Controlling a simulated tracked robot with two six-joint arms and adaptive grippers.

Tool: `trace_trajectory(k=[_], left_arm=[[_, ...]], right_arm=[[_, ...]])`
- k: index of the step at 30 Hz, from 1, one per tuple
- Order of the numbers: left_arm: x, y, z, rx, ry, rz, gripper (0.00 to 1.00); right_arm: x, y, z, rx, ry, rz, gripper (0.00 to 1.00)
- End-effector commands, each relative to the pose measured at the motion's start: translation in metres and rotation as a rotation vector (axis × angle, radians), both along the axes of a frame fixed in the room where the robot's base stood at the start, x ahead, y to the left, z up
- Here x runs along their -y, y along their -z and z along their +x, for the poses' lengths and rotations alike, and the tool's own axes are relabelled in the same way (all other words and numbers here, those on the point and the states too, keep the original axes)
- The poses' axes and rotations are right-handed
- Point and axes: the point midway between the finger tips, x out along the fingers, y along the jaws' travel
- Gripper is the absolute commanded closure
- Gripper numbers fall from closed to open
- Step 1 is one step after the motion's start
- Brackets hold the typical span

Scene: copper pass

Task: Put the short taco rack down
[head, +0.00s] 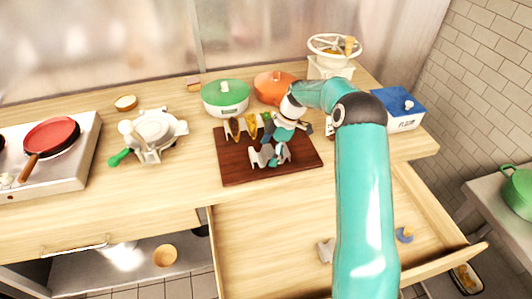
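The taco rack (229,131) stands at the back left of a dark wooden board (240,175), with several filled tacos (252,126) upright in it. My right arm reaches in from the bottom right, and its gripper (270,156) points down over the middle of the board, just in front of the rack. Its grey fingers look spread apart, and I see nothing held between them. The wrist hides the right end of the rack. I cannot tell whether the fingers touch the board. My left gripper is not in view.
A green pot (226,98) and an orange pot (273,86) stand behind the board. A waffle-iron-like appliance (155,133) is to the left, and a stove with a red pan (52,136) is farther left. A blue-lidded box (404,108) is at right. An open drawer (265,255) juts out in front.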

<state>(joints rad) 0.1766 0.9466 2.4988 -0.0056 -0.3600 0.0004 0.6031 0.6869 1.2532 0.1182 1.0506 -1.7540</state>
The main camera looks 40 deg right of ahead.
Motion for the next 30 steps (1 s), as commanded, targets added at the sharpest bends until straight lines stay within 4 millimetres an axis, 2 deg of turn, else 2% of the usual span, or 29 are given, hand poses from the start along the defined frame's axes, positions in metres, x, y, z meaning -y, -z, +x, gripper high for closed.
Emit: trace_trajectory(k=[7,11,14,24,30], left_arm=[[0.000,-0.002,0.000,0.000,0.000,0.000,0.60],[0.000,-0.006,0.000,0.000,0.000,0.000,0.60],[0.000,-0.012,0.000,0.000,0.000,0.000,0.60],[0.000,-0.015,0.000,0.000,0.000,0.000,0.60],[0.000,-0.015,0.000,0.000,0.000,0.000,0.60]], right_arm=[[0.000,-0.002,0.000,0.001,0.000,0.000,0.07],[0.004,-0.013,-0.001,0.002,0.001,-0.001,0.07],[0.009,-0.028,-0.004,0.003,0.001,-0.003,0.07],[0.032,-0.087,-0.016,0.004,0.002,-0.003,0.07],[0.039,-0.108,-0.021,0.002,0.001,-0.001,0.07]])
